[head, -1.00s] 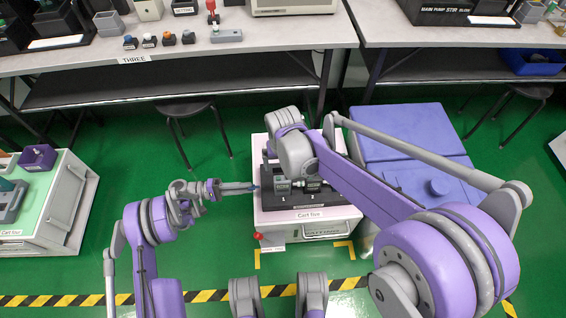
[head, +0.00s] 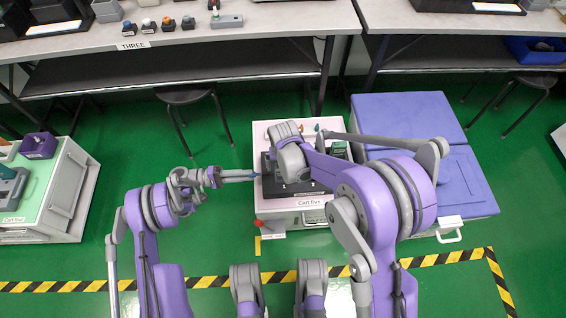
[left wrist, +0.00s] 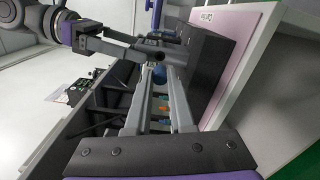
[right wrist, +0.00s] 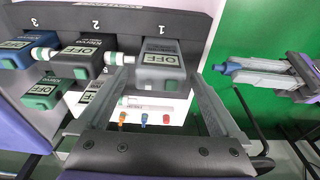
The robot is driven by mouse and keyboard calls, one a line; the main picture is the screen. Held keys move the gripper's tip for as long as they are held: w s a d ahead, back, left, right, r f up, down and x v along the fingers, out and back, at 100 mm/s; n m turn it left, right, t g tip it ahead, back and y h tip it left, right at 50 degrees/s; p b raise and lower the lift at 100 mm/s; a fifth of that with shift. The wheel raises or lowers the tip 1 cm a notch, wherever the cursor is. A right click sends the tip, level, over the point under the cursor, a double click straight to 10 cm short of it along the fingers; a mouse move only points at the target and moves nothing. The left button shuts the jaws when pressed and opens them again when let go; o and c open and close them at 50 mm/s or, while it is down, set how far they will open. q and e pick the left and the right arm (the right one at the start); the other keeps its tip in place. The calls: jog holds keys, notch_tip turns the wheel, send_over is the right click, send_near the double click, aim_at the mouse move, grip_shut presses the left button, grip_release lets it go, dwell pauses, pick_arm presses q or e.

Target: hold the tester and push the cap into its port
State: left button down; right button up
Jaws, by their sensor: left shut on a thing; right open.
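A grey tester (right wrist: 160,70) with a screen reading OFF stands in slot 1 of the dark rack (right wrist: 150,22). In the right wrist view my open right gripper (right wrist: 159,72) has one finger on each side of this tester; whether they touch it is unclear. In the head view my arm hides that gripper. My left gripper (head: 250,176) is shut on a small blue cap (left wrist: 160,74), held at its fingertips near the rack's left side. The blue cap also shows in the right wrist view (right wrist: 228,68), apart from the grey tester. The tester's port is not clearly visible.
More testers fill slots 2 (right wrist: 88,60) and 3 (right wrist: 14,55); a white-and-teal plug (right wrist: 43,53) sticks out between them. Small orange (right wrist: 122,117), blue (right wrist: 144,119) and red (right wrist: 167,118) pieces lie beyond the rack. A blue-purple bin (head: 405,118) stands right of the cart (head: 310,202).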

jog(key=shift+c, duration=0.3)
jog(key=c, duration=1.5)
